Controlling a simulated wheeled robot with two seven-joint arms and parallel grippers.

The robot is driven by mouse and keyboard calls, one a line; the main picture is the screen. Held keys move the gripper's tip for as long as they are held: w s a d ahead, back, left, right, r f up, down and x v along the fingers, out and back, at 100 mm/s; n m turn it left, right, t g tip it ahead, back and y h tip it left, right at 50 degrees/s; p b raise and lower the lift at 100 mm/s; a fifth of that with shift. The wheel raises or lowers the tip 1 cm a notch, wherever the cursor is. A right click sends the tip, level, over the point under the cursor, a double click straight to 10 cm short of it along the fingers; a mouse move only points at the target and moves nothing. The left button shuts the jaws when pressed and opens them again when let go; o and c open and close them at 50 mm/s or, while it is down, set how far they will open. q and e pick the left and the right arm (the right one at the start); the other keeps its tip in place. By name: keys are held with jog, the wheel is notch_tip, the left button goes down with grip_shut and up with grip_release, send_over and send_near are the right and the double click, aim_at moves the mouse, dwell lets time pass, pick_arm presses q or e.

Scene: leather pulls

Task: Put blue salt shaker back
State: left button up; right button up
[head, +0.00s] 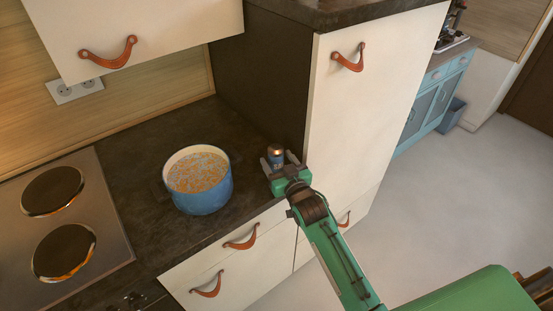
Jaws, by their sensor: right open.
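The blue salt shaker (275,153) stands upright on the dark counter, close to the side of the tall cabinet. Its top is a copper-brown colour. The gripper is open, and I cannot tell whether a finger touches the shaker. The lower part of the shaker is partly hidden by the gripper. My left gripper is not in view.
A blue pot (203,200) with food in it stands on the counter left of the shaker. A hob (95,215) lies farther left. The tall cream cabinet (360,100) rises right beside the gripper. An upper cabinet (140,25) hangs above the counter. Open floor lies to the right.

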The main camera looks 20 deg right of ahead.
jog(key=s+d+b, duration=0.1)
jog(key=s, duration=0.9)
jog(key=shift+s+d+b, duration=0.15)
jog(key=shift+s+b, duration=0.15)
jog(key=s+d+f+g+h, duration=0.1)
jog(key=s+f+g, duration=0.35)
jog(key=s, duration=0.45)
jog(key=s+d+f+g, duration=0.1)
jog(key=s+f+g, duration=0.3)
jog(key=s, duration=0.5)
jog(key=s+f+g+h, duration=0.1)
jog(key=s+f+g, duration=0.1)
jog(key=s+g, duration=0.55)
notch_tip(320, 180, down, 30)
jog(key=s+f, duration=0.1)
jog(key=s, duration=0.1)
jog(key=s+d+f, duration=0.2)
jog(key=s+f, duration=0.7)
jog(key=f, duration=0.1)
jog(key=s+d+f+n, duration=0.1)
jog(key=s+f, duration=0.9)
jog(key=shift+d+g, duration=0.35)
jog(key=shift+g, duration=0.05)
